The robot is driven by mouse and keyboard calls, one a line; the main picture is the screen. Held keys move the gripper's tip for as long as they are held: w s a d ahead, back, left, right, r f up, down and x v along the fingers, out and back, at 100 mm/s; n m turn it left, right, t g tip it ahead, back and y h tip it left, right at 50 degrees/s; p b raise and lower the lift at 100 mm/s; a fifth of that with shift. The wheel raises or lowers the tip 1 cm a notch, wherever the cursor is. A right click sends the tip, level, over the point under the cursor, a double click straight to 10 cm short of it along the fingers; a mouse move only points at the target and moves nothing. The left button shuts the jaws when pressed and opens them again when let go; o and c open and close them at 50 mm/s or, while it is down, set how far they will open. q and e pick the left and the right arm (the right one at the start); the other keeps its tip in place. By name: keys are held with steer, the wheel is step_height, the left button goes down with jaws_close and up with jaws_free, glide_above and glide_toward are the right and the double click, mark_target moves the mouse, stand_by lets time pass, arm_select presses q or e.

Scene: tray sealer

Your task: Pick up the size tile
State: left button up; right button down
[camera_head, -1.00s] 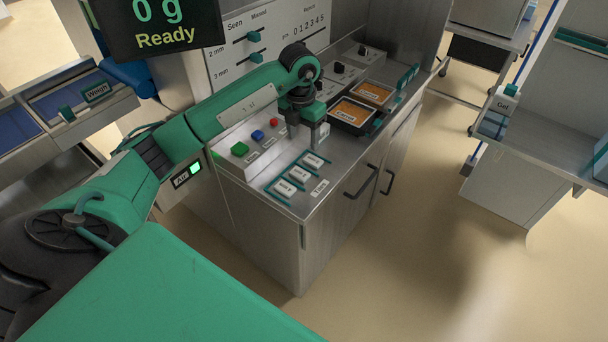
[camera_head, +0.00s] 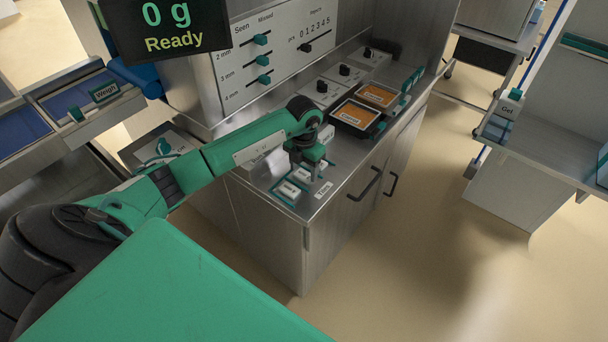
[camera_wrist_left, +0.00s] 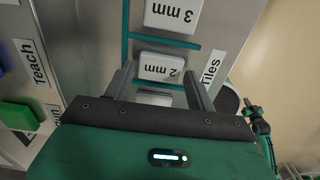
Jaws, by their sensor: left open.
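White size tiles sit in a teal-edged rack on the steel counter. In the left wrist view the 3 mm tile (camera_wrist_left: 172,15) is at the top, the 2 mm tile (camera_wrist_left: 161,67) is in the middle, and another tile (camera_wrist_left: 154,98) is mostly hidden by my gripper. My left gripper (camera_wrist_left: 160,72) is open, with its fingers on either side of the 2 mm tile in the picture. I cannot tell whether they reach down around it. In the head view my left gripper (camera_head: 309,170) points down over the rack, partly hiding it; a near tile (camera_head: 289,189) shows.
A "Tiles" label (camera_head: 324,189) lies by the counter's front edge. Orange-filled trays (camera_head: 358,114) and black knobs stand farther back. In the left wrist view a green button (camera_wrist_left: 18,114) is at the left. A slider panel (camera_head: 275,50) rises behind; a display (camera_head: 165,25) reads 0 g, Ready.

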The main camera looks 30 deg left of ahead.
arm_select(q)
steer(key=shift+f, duration=0.7)
steer(key=c, duration=0.6)
steer(key=shift+r, duration=0.15)
